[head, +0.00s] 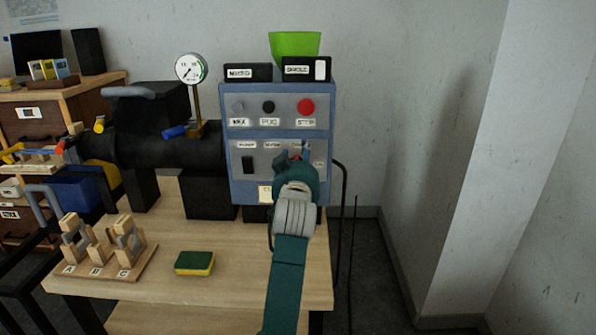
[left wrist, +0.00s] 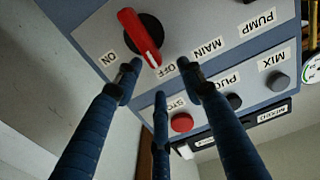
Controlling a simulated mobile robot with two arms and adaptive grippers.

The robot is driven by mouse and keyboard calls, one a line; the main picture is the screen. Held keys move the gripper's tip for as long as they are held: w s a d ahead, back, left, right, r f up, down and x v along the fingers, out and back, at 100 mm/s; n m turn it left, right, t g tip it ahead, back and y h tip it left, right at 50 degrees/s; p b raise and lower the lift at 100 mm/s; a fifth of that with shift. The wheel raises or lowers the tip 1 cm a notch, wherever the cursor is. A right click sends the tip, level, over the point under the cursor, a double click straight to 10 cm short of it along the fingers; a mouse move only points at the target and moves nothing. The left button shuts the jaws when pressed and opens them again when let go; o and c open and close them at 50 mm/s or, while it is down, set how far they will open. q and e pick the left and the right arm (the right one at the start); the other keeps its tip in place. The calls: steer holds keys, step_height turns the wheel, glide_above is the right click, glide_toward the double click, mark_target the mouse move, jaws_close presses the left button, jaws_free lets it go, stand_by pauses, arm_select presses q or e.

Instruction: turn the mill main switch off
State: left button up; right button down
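The main switch (left wrist: 141,36) is a red bar handle on a black round base, on the blue-grey control box (head: 232,187). In the left wrist view, which sees it upside down, its white-marked end sits between the ON and OFF labels, closer to OFF. My left gripper (head: 293,160) is in front of the lower right of the box and mostly hides the switch in the head view. In the left wrist view, the fingers of the left gripper (left wrist: 158,78) are spread and empty, their tips close to the switch; contact cannot be told. My right gripper is not in view.
A red stop button (head: 306,106) and other buttons sit above on the box. A green bowl (head: 294,43) stands on top. A sponge (head: 195,263) and a wooden rack (head: 120,262) are on the table. A black machine with a gauge (head: 190,69) stands left.

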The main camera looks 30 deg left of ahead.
arm_select(q)
steer(key=shift+r, duration=2.4)
steer(key=shift+f, duration=0.1)
